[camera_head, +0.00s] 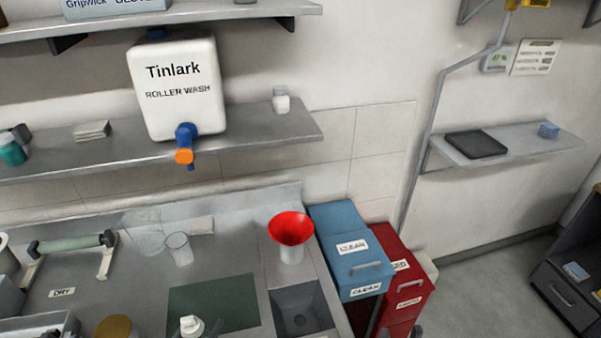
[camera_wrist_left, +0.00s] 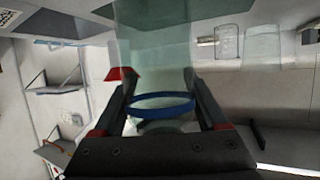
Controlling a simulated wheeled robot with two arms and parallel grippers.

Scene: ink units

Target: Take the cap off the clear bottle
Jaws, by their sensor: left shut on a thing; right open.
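My left gripper (camera_wrist_left: 157,85) shows in the left wrist view. Its two dark fingers are shut on a clear, faintly green bottle (camera_wrist_left: 152,40), whose see-through body stretches beyond the fingertips to the top edge. A blue ring (camera_wrist_left: 163,101) lies around it between the fingers, with a pale round part just below. I cannot tell which part is the cap. In the head view, a white, knob-topped thing (camera_head: 191,325) is cut off by the bottom edge; I cannot tell whether it belongs to this bottle.
A green mat (camera_head: 215,300) lies left of a sink (camera_head: 302,310). A red funnel (camera_head: 291,229) stands behind the sink. Clear vessels (camera_head: 179,249) and a roller (camera_head: 70,243) stand on the counter. A shelf (camera_head: 255,133) with a white Tinlark container (camera_head: 177,90) overhangs its back.

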